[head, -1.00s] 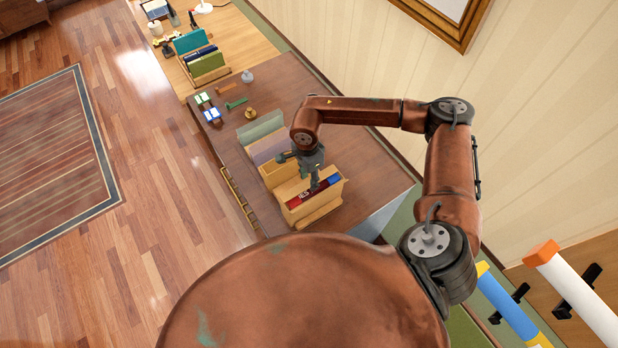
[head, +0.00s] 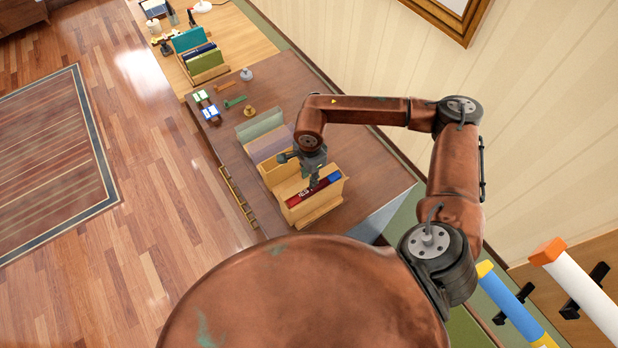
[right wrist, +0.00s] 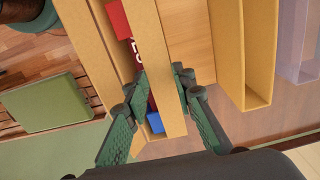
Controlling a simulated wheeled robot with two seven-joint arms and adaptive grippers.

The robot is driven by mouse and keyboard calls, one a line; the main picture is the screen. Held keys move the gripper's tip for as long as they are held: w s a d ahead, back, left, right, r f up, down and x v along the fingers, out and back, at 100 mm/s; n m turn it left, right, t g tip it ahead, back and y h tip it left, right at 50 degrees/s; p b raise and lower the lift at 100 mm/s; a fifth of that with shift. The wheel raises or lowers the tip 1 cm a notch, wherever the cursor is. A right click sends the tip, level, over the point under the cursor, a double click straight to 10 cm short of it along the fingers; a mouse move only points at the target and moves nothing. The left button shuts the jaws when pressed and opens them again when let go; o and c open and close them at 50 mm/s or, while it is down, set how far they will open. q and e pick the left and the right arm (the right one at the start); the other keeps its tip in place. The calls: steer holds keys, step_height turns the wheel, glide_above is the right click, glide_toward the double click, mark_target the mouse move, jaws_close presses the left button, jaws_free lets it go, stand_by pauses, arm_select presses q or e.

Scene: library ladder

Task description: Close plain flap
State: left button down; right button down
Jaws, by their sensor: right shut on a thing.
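A pale wooden box (head: 318,210) with red and blue books stands near the front end of the brown table. In the right wrist view a plain pale wood panel (right wrist: 152,45), apparently the plain flap, runs between my fingers beside the red book (right wrist: 119,20) and blue book (right wrist: 155,122). My right gripper (head: 314,183) reaches down into the box from above. In the right wrist view the right gripper (right wrist: 160,82) is shut on this panel, one finger on each side. My left gripper is not in view.
Behind the box stand another tan box (head: 271,171), a mauve panel (head: 268,147) and a green panel (head: 258,127). A brass object (head: 249,111) and small green items lie farther back. The table's right side (head: 375,185) is bare. A wall rises at the right.

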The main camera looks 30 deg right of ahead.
steer(key=c, duration=1.6)
jaws_free()
step_height(320, 180, up, 12)
